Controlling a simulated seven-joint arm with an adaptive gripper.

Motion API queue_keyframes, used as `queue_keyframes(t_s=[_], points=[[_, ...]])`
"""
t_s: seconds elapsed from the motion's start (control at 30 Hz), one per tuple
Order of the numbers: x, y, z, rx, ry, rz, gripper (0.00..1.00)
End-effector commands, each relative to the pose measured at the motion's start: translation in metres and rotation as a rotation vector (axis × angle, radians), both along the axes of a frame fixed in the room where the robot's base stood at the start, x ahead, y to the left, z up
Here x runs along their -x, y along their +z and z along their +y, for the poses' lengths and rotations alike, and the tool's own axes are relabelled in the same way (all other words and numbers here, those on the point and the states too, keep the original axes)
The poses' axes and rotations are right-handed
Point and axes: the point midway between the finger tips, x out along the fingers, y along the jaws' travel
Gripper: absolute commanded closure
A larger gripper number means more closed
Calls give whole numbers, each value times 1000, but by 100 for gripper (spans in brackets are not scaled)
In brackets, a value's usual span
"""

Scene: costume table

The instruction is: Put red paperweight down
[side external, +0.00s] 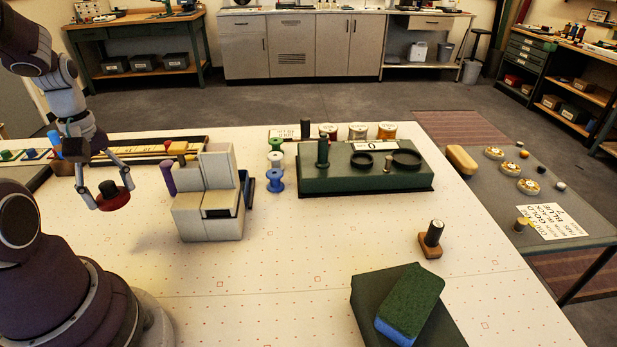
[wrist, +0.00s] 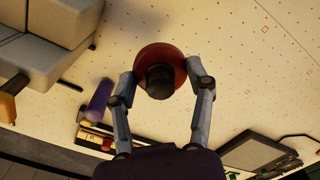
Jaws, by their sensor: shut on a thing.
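A red paperweight (side external: 113,201), a round red disc with a dark knob, is held in my gripper (side external: 107,196) at the left of the side view. In the wrist view the red disc (wrist: 174,56) shows between the two fingers of my gripper (wrist: 161,84), which are shut on it around the dark knob. The paperweight looks to be above the white table (side external: 300,290), left of the grey stepped block; the exact height of its underside is hard to tell.
The grey stepped block (side external: 208,215) with a purple cylinder (side external: 168,178) stands right of my gripper. Several thread spools (side external: 275,181) and a green stand (side external: 345,178) are farther right. A green-blue sponge (side external: 412,300) lies on a dark box. The front middle of the table is clear.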

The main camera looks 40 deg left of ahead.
Motion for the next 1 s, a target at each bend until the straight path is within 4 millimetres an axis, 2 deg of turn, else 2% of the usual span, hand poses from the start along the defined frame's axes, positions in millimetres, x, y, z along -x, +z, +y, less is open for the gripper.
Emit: queue_keyframes(t_s=[0.2, 0.5, 0.9, 0.93, 1.0], points=[[1, -43, -2, 7, -1, 4, 88], [0, -91, -1, 3, -2, 1, 88], [0, -98, 0, -1, -2, -1, 88], [0, -98, 0, -2, -2, -2, 45], [0, -98, 0, -2, -2, -2, 36]])
